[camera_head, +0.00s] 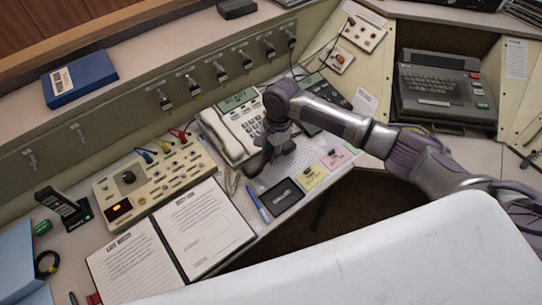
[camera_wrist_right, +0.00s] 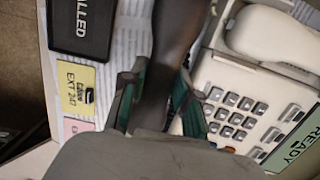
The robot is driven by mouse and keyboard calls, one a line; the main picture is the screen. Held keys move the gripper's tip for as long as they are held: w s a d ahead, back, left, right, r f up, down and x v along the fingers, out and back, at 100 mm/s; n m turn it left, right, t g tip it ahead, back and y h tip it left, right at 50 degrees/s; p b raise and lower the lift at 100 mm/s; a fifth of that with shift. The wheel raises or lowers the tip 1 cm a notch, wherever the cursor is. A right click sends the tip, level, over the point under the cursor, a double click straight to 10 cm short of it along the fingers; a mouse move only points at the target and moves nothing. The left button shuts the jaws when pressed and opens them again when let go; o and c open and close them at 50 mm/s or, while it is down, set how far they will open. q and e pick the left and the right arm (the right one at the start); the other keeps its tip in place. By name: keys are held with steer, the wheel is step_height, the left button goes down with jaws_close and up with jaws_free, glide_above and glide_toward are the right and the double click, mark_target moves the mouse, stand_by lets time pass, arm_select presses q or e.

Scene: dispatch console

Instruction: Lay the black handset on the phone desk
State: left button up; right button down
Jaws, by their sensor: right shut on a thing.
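My right gripper (camera_head: 276,148) is shut on the black handset (camera_wrist_right: 172,50), a dark, long piece that runs up between the green-lined fingers (camera_wrist_right: 155,95) in the wrist view. In the head view the handset (camera_head: 257,162) shows as a dark shape below the gripper, partly hidden by it. It is over the phone desk (camera_head: 242,208), above a printed sheet and beside the white phone (camera_head: 243,122). Whether it touches the desk I cannot tell. My left gripper is not in view.
A black plaque (camera_head: 282,196), a blue pen (camera_head: 258,204), a yellow card (camera_head: 311,176) and a pink card (camera_head: 336,158) lie near the desk's front edge. Left are a switch panel (camera_head: 150,188), an open binder (camera_head: 207,227) and a cordless phone (camera_head: 66,210).

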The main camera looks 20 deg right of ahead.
steer(key=shift+f, duration=1.25)
steer(key=c, duration=0.8)
jaws_free()
steer(key=shift+f, duration=0.1)
steer(key=shift+c, duration=0.2)
steer(key=r, duration=0.4)
steer(key=d+r, duration=0.1)
steer(key=r, duration=0.7)
steer(key=shift+w+d+b, duration=0.3)
steer(key=shift+d, duration=0.1)
